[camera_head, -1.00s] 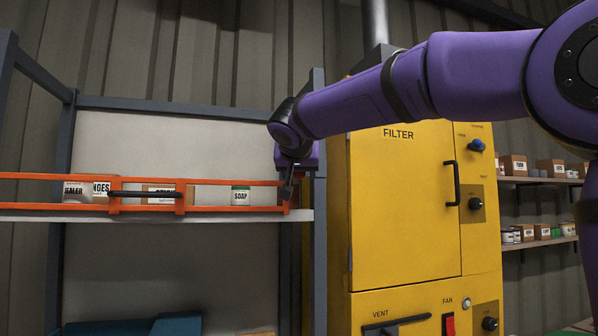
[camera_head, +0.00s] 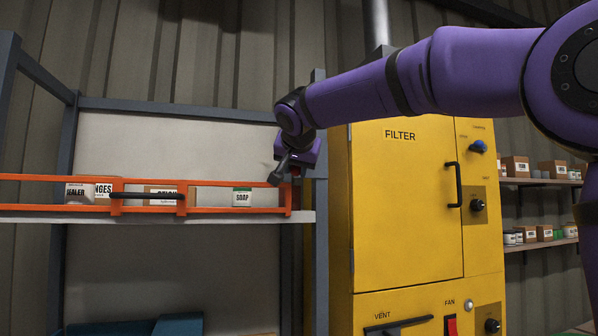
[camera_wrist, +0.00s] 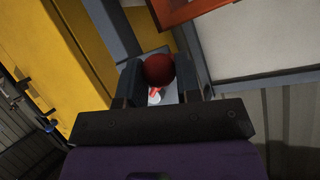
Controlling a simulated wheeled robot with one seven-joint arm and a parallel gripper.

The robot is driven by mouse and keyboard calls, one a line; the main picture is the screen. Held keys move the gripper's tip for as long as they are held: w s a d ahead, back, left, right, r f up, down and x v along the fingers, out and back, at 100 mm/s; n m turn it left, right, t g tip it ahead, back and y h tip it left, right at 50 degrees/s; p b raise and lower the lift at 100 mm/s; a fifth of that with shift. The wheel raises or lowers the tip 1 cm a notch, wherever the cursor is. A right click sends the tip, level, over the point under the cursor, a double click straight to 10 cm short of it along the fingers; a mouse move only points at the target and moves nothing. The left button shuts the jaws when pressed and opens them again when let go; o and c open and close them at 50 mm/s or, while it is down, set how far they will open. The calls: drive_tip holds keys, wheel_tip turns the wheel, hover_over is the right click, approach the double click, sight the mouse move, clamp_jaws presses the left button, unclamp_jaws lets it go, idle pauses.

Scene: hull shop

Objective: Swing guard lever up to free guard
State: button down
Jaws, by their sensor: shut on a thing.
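The orange guard (camera_head: 225,184) runs across the front of the rack's shelf, with a black handle bar (camera_head: 145,196) near its middle. My gripper (camera_head: 275,180) is at the guard's right end, beside the rack's right post. In the wrist view my gripper (camera_wrist: 162,82) is shut on a dark red ball knob (camera_wrist: 158,69), which sits between the two fingers. I take this knob to be the end of the guard lever. The rest of the lever is mostly hidden by the gripper. Part of the orange guard (camera_wrist: 180,10) shows above the knob in the wrist view.
A yellow filter cabinet (camera_head: 400,220) stands close on the right of the rack, with a black door handle (camera_head: 453,185). Boxes and cans, including a soap can (camera_head: 242,197), stand behind the guard on the shelf (camera_head: 200,217).

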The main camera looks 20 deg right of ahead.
drive_tip(key=shift+a+r+m+y, duration=0.2)
drive_tip(key=shift+r+m+y, duration=0.25)
drive_tip(key=shift+m+y, duration=0.1)
drive_tip(key=shift+a+r+m+y, duration=0.15)
drive_tip(key=shift+r+m+y, duration=0.3)
drive_tip(key=shift+m+y, duration=0.1)
drive_tip(key=shift+a+r+m+y, duration=0.1)
drive_tip(key=shift+r+m+y, duration=0.6)
drive_tip(key=shift+y, duration=0.1)
drive_tip(key=shift+d+r+m+y, duration=0.15)
drive_tip(key=shift+r+m+y, duration=0.55)
drive_tip(key=shift+m+y, duration=0.15)
drive_tip(key=shift+d+r+m+y, duration=0.15)
drive_tip(key=shift+r+m+y, duration=0.5)
drive_tip(key=shift+m+y, duration=0.15)
drive_tip(key=c, duration=0.8)
unclamp_jaws()
drive_tip(key=shift+c, duration=0.2)
drive_tip(key=shift+s, duration=0.15)
drive_tip(key=v, duration=1)
drive_tip(key=shift+s+d, duration=0.15)
drive_tip(key=shift+s, duration=0.1)
drive_tip(key=shift+r, duration=0.1)
